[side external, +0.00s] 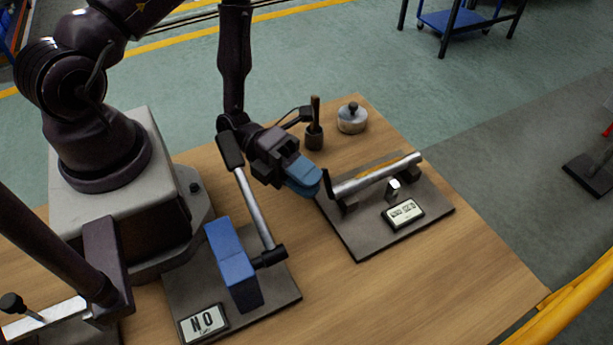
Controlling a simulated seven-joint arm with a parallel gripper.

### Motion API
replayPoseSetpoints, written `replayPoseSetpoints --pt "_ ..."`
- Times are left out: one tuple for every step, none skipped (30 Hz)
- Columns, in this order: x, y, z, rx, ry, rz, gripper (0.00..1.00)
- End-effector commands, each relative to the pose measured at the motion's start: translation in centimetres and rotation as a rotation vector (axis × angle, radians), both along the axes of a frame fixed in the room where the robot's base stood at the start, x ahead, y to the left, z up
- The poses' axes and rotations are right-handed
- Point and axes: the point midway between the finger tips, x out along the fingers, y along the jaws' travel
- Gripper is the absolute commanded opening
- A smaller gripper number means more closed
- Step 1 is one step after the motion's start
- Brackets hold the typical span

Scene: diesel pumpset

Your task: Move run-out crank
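A crank with a bright metal arm (254,208) stands on the middle plate, with a dark grip at its upper end and a dark hub at its lower end, beside a blue block (232,262). A second fixture to the right holds a metal bar (375,176) lying level with a dark upright piece at its left end. I cannot tell for sure which one is the run-out crank. My gripper (304,178), with blue fingers, is between the two, just left of the bar's dark end. The finger gap is not clear from this angle, and contact cannot be told.
A display reading "NO" (203,323) is on the middle plate, and another display (403,213) is on the right plate. A dark pot with a handle (314,136) and a round metal lidded item (352,118) stand behind. The table's front right is clear.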

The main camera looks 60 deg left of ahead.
Motion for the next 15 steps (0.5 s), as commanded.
replayPoseSetpoints --pt "-0.01 0.02 0.01 -0.001 0.000 0.000 0.00" --pt "-0.01 0.02 0.02 -0.001 0.000 0.000 0.00" --pt "-0.01 0.02 0.02 -0.001 0.000 0.000 0.00" --pt "-0.01 0.02 0.02 0.000 0.000 0.000 0.00" --pt "-0.01 0.02 0.03 0.001 -0.001 0.000 0.00" --pt "-0.02 0.01 0.04 0.004 -0.001 0.000 0.00" --pt "-0.02 -0.01 0.06 0.008 -0.001 0.000 0.00" --pt "-0.02 -0.03 0.08 0.012 0.000 -0.001 0.00" --pt "-0.03 -0.07 0.10 0.022 -0.001 -0.001 0.00" --pt "-0.03 -0.10 0.14 0.030 0.000 -0.001 0.00" --pt "-0.03 -0.15 0.18 0.040 -0.001 0.000 0.00" --pt "-0.04 -0.21 0.22 0.058 -0.001 -0.001 0.00" --pt "-0.04 -0.27 0.24 0.072 -0.001 -0.001 0.00" --pt "-0.03 -0.33 0.30 0.088 -0.001 -0.001 0.00" --pt "-0.07 -0.44 0.34 0.113 0.000 -0.002 0.00"
